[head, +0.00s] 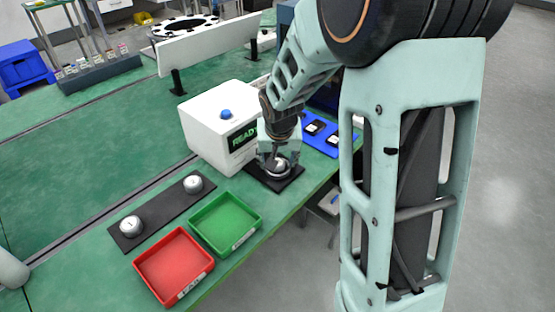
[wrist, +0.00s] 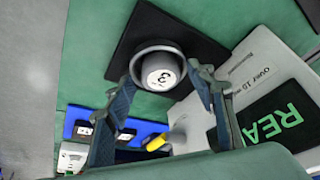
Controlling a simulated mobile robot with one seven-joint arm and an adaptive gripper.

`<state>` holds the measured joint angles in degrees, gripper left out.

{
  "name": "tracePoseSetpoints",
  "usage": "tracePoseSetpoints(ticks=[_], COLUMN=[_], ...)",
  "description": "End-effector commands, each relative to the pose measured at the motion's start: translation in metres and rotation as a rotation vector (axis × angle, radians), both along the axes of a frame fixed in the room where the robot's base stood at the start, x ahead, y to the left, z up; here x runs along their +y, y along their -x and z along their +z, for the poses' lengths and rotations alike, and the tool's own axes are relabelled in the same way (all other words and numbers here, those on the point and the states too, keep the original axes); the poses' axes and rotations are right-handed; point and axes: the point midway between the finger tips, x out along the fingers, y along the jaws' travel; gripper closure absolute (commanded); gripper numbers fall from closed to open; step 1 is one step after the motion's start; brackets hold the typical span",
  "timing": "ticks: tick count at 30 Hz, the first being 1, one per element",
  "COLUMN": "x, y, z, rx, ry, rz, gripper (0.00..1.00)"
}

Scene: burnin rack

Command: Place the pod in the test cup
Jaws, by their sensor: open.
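A round pod with a white top marked "3" (wrist: 161,76) sits inside a dark grey ringed cup (wrist: 150,49), the test cup, on a black pad (wrist: 190,35). In the head view the pad (head: 292,184) lies in front of the white tester (head: 208,122), whose screen reads READY. My gripper (wrist: 165,82) is open, with one finger on each side of the pod and cup. I cannot tell whether the fingers touch them. In the head view my gripper (head: 279,160) points down over the cup and partly hides it.
Two more pods (head: 131,226) (head: 193,183) sit on a black strip (head: 160,208) at the left. A green tray (head: 256,219) and a red tray (head: 137,266) are empty. A blue plate (head: 322,147) with dark items lies right of the tester. The tester stands close beside my gripper.

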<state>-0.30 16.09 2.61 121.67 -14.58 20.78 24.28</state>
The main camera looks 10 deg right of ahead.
Motion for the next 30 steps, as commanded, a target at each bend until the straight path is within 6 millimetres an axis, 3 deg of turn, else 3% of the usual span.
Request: tracePoseSetpoints(ticks=[8, 14, 30], x=[0.000, 0.000, 0.006], y=[0.000, 0.000, 0.038], z=[0.002, 0.018, 0.110], rx=[-0.001, -0.001, -0.005], ry=[0.000, 0.000, -0.001], rz=[0.000, -0.001, -0.001], gripper=[0.50, 0.50, 0.50])
